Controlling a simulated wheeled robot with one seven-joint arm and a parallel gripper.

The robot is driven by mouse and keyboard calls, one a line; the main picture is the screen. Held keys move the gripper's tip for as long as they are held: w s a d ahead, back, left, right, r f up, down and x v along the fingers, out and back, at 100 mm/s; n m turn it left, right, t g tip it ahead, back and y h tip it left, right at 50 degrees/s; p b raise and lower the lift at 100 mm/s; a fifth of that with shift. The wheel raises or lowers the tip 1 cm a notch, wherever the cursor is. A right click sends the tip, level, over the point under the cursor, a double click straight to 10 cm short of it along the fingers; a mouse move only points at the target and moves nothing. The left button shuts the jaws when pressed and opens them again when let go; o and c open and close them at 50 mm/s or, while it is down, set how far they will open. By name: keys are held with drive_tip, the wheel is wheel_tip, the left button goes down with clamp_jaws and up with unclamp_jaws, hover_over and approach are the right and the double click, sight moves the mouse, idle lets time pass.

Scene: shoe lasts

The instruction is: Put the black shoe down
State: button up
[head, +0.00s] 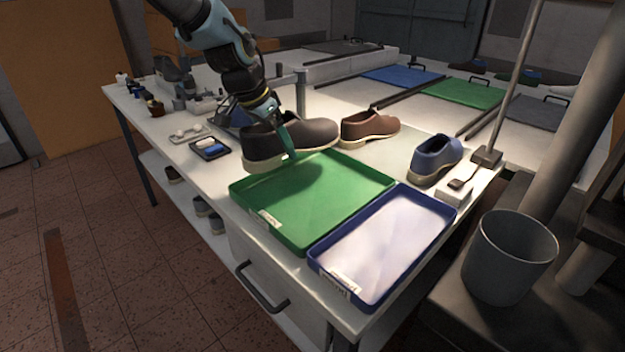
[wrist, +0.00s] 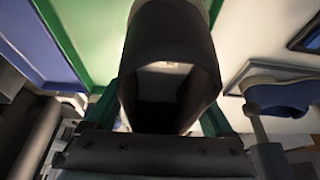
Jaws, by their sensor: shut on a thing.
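The black shoe (head: 312,132) has a pale sole and is held in the air above the table, near the far left edge of the green tray. My gripper (head: 284,140) is shut on it, with a green finger across its side in the head view. In the wrist view the black shoe (wrist: 170,85) fills the middle, its opening towards the camera. Green finger parts of my gripper (wrist: 160,115) show on both sides of it. The green tray (head: 310,240) is empty. The blue tray (head: 380,298) beside it is empty, with a pale inside.
A brown shoe (head: 369,126) stands behind the green tray, and a blue shoe (head: 435,158) stands to its right. A post on a base (head: 486,156) and a grey bucket (head: 508,258) are at the right. Small tools and a small dark tray (head: 209,149) lie at the left.

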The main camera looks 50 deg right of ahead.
sight(260, 143)
drive_tip(key=f, duration=0.3)
drive_tip(key=f+p, duration=0.1)
drive_tip(key=f, duration=0.2)
drive_tip(key=shift+w+d+p, duration=0.1)
drive_tip(key=shift+d+p, duration=0.1)
drive_tip(key=shift+p, duration=0.1)
drive_tip(key=shift+f+p, duration=0.55)
drive_tip(key=shift+f, duration=1.35)
drive_tip(key=shift+f, duration=0.1)
drive_tip(key=o, duration=1.6)
drive_tip(key=shift+a, duration=0.1)
drive_tip(key=shift+c, duration=0.2)
drive_tip(key=b+v, duration=0.2)
drive_tip(key=v, duration=1)
drive_tip(key=shift+b, duration=0.3)
